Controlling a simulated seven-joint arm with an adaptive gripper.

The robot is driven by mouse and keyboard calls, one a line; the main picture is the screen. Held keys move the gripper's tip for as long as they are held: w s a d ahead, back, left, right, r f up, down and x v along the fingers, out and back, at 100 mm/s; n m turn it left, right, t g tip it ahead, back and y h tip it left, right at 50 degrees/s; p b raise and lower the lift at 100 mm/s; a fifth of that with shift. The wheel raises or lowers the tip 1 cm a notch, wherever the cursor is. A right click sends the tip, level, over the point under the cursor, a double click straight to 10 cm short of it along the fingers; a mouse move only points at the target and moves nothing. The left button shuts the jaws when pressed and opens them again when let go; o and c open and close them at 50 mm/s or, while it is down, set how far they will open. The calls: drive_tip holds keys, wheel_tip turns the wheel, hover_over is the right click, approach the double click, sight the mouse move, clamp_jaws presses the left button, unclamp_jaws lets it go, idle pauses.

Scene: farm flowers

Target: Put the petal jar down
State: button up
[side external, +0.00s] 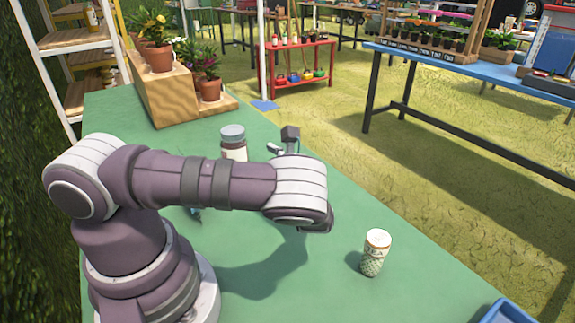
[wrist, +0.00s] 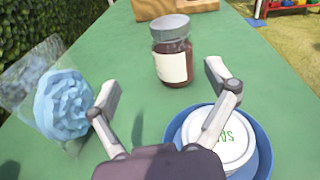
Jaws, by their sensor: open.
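The petal jar, which I take to be the glass jar (wrist: 172,62) with a grey lid, dark red contents and a blank-looking pale label, stands upright on the green table (wrist: 130,50). In the wrist view it is just beyond my open gripper (wrist: 162,76), roughly between the two fingertips, with no visible contact. In the side view the jar (side external: 233,147) shows behind my arm, which hides its lower part. My gripper is mostly hidden there.
In the wrist view, a blue flower in clear wrap (wrist: 62,103) lies left, and a blue dish (wrist: 262,150) holding a white-lidded container (wrist: 225,143) sits right. The side view shows a patterned tin (side external: 373,255), a blue tray edge (side external: 505,312) and a wooden plant stand (side external: 165,90).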

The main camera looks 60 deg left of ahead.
drive_tip(key=n+h, duration=0.1)
drive_tip(key=s+d+n+g+h, duration=0.1)
drive_tip(key=n+h, duration=0.1)
drive_tip(key=s+d+n+g+h, duration=0.1)
drive_tip(key=n+h, duration=0.1)
drive_tip(key=shift+s+f, duration=0.1)
drive_tip(key=shift+f, duration=0.05)
drive_tip(key=s+d+r+n+t+h, duration=0.2)
drive_tip(key=d+r+n+t+h, duration=0.2)
drive_tip(key=d+r+n+h, duration=0.1)
drive_tip(key=s+d+r+n+t+h, duration=0.3)
drive_tip(key=d+r+n+h, duration=0.3)
drive_tip(key=d+r, duration=0.2)
drive_tip(key=shift+s+d+r+t+h, duration=0.25)
drive_tip(key=shift+s+d+t+h, duration=0.25)
drive_tip(key=shift+t, duration=0.4)
